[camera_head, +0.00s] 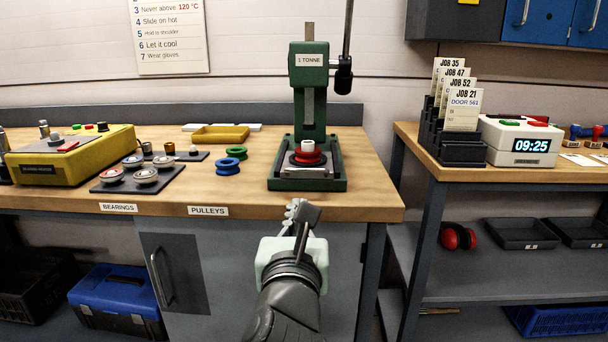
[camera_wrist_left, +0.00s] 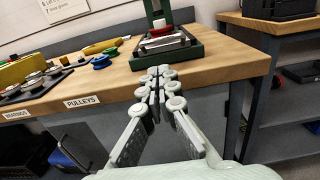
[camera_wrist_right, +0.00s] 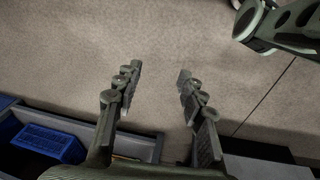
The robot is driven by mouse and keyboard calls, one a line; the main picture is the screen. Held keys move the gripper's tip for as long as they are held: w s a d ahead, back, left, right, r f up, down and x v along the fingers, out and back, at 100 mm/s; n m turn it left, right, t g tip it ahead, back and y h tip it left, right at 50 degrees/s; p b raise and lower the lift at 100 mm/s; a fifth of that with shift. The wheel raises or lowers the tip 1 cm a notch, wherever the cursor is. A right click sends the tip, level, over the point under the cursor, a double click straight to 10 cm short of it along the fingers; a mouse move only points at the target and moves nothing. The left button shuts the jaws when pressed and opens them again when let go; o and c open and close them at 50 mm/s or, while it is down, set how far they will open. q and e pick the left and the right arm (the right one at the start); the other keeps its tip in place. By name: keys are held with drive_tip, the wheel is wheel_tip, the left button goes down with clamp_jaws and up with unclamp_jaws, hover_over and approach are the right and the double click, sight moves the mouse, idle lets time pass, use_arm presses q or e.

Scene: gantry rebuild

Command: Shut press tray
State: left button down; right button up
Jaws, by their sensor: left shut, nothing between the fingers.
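The green press (camera_head: 309,95), labelled 1 TONNE, stands on the bench near its right end. Its dark tray (camera_head: 299,173) lies within the green base frame, with a pale bar along the front. A red pulley with a white piece (camera_head: 307,150) on top sits on the tray. My left gripper (camera_head: 300,208) is shut and empty in front of the bench edge, short of the press. In the left wrist view its fingertips (camera_wrist_left: 160,74) are together just below the press base (camera_wrist_left: 170,48). My right gripper (camera_wrist_right: 160,72) is open and empty above the floor.
Green and blue pulleys (camera_head: 229,167) lie left of the press. A dark mat of bearings (camera_head: 124,187) and a yellow machine (camera_head: 70,154) are farther left. A second bench (camera_head: 430,162) with job cards and a clock stands right, across a gap.

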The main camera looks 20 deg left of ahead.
use_arm(q)
approach(304, 174)
drive_tip(key=x, duration=0.5)
drive_tip(key=shift+w+a+r, duration=0.1)
drive_tip(key=shift+r, duration=0.05)
drive_tip(key=shift+w+a, duration=0.2)
drive_tip(key=shift+w, duration=0.6)
use_arm(e)
drive_tip(key=shift+s+d+f, duration=0.1)
drive_tip(key=shift+d+f, duration=0.25)
drive_tip(key=shift+f, duration=0.05)
drive_tip(key=shift+s, duration=0.2)
use_arm(q)
drive_tip(key=x, duration=0.5)
use_arm(e)
drive_tip(key=shift+s+a+f, duration=0.1)
drive_tip(key=shift+s+a, duration=0.05)
drive_tip(key=shift+a, duration=0.25)
drive_tip(key=shift+d, duration=0.15)
